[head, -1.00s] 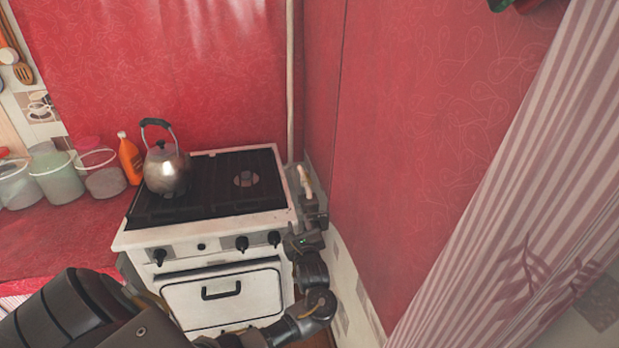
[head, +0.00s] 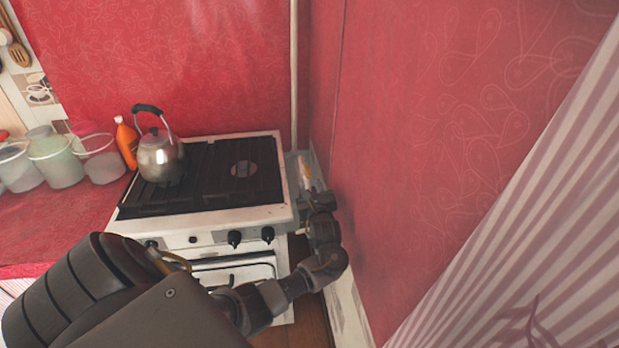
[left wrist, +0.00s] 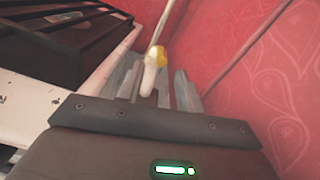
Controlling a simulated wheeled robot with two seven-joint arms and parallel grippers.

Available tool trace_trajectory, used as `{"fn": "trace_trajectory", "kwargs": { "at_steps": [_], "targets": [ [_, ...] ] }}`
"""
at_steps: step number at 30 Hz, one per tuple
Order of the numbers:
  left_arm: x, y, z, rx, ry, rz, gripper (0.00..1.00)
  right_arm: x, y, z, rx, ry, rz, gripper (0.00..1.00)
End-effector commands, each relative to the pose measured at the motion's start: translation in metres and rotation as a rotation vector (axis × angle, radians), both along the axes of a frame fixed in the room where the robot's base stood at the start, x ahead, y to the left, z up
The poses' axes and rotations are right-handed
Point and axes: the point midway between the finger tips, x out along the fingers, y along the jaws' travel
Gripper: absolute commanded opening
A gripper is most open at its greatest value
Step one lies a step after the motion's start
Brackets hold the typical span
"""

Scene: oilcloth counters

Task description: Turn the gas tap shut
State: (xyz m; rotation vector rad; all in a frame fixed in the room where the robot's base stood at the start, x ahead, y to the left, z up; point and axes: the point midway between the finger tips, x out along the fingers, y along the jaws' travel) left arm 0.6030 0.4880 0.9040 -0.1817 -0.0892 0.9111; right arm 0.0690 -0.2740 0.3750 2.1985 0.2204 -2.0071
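The gas tap (left wrist: 155,68) is a pale fitting with a yellow part, at the lower end of the white gas pipe in the left wrist view. It shows small in the head view (head: 306,175), in the narrow gap between stove and red wall. My left gripper (left wrist: 158,88) is open, its two grey fingers on either side of the tap in that view. I cannot tell whether they touch it. In the head view my left gripper (head: 317,192) is just right of the stove's corner. My right gripper is not in view.
The white stove (head: 235,220) with a black grate stands close on the left, a steel kettle (head: 160,158) on it. The red wall (head: 420,130) is close on the right. Jars (head: 55,165) and an orange bottle (head: 127,143) stand on the counter. A striped curtain (head: 540,220) hangs at right.

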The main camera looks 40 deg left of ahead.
Motion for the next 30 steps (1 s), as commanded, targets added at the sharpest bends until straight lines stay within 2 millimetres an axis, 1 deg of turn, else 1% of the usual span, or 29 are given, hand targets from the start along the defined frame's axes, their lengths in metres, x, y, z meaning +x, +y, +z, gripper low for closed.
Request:
{"fn": "trace_trajectory", "kwargs": {
  "at_steps": [1,3,9,14,21,22,23,30],
  "targets": [
    [0.006,0.009,0.0,0.003,0.0,0.003,0.36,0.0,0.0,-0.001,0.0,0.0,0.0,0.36],
    [0.014,0.017,0.0,0.002,0.001,0.0,0.36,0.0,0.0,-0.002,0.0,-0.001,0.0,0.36],
    [0.031,0.036,0.0,0.001,0.0,-0.003,0.36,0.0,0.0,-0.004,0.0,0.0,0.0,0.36],
    [0.036,0.042,0.0,-0.001,0.001,-0.004,0.36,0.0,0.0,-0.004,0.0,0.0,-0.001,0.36],
    [0.036,0.042,0.0,-0.002,0.0,-0.004,0.36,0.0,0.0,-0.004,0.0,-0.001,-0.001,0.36],
    [0.036,0.042,0.0,-0.002,0.0,-0.004,0.35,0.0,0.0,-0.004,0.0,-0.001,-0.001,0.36],
    [0.036,0.042,0.0,-0.002,0.0,-0.004,0.31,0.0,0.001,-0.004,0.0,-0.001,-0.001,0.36],
    [0.036,0.042,0.0,-0.002,0.0,-0.004,0.0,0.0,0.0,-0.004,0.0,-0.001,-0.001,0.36]
  ]
}}
